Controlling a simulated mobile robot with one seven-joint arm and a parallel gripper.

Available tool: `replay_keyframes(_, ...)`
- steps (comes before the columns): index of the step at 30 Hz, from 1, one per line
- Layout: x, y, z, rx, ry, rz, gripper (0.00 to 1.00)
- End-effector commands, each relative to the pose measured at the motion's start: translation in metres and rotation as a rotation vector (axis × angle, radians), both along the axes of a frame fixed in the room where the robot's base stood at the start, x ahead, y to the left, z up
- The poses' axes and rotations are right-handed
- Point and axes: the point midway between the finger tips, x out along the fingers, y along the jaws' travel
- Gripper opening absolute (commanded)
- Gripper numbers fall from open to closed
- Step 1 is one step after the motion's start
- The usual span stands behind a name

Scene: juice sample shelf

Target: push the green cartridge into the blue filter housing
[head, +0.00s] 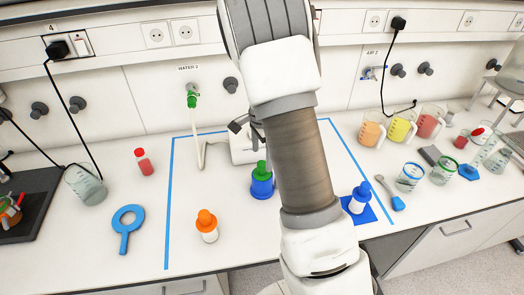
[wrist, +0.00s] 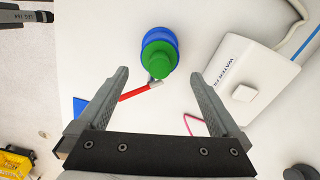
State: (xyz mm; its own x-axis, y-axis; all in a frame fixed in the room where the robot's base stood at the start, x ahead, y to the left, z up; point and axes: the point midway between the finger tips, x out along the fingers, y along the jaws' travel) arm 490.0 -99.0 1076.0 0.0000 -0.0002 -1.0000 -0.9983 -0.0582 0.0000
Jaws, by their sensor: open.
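The green cartridge (head: 262,168) stands upright in the top of the blue filter housing (head: 262,190), near the middle of the taped area. Part of the green still stands above the blue rim. In the wrist view the green cartridge (wrist: 160,64) shows in front of the blue housing (wrist: 161,36). My gripper (wrist: 158,75) is open and empty, its two fingers spread wide, with the cartridge ahead in the gap between the fingertips. I cannot tell whether anything touches.
A white box (wrist: 247,83) is right of the housing in the wrist view. An orange-capped bottle (head: 207,225) stands front left. A white bottle (head: 358,200) with a blue cap is on a blue mat (head: 371,215). Clear table lies between the bottle and the housing.

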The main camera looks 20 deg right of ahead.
Motion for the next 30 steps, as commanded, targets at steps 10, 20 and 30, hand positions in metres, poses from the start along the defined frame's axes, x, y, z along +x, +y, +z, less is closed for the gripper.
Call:
replay_keyframes(10, 0.002, 0.0, 0.046, -0.001, -0.007, 0.001, 1.0)
replay_keyframes(20, 0.001, 0.0, 0.127, -0.001, -0.006, 0.0, 1.0)
replay_keyframes(30, 0.0, 0.0, 0.172, 0.0, -0.002, 0.0, 1.0)
